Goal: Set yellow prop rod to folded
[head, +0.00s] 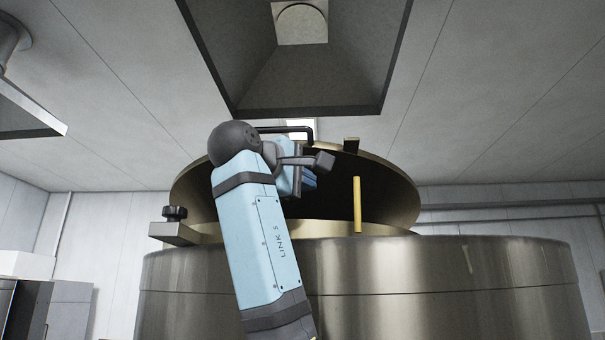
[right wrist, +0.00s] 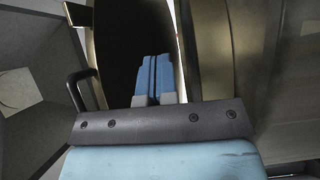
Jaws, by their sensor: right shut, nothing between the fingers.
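The yellow prop rod (head: 357,205) stands upright at the front opening of the large metal vessel (head: 440,285), under the raised round lid (head: 395,190). My right gripper (head: 309,180) is in front of the lid opening, to the left of the rod and apart from it in the picture. Its blue fingers are together and empty; they also show in the right wrist view (right wrist: 153,75), pointing at the dark inside of the lid. I cannot make out the rod in the right wrist view. My left gripper is not in view.
A black handle (head: 286,129) rises on the lid, just above my right gripper. A clamp with a dark knob (head: 174,213) sits at the vessel's left rim. A grey extraction hood (head: 300,75) hangs above. Room right of the rod looks clear.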

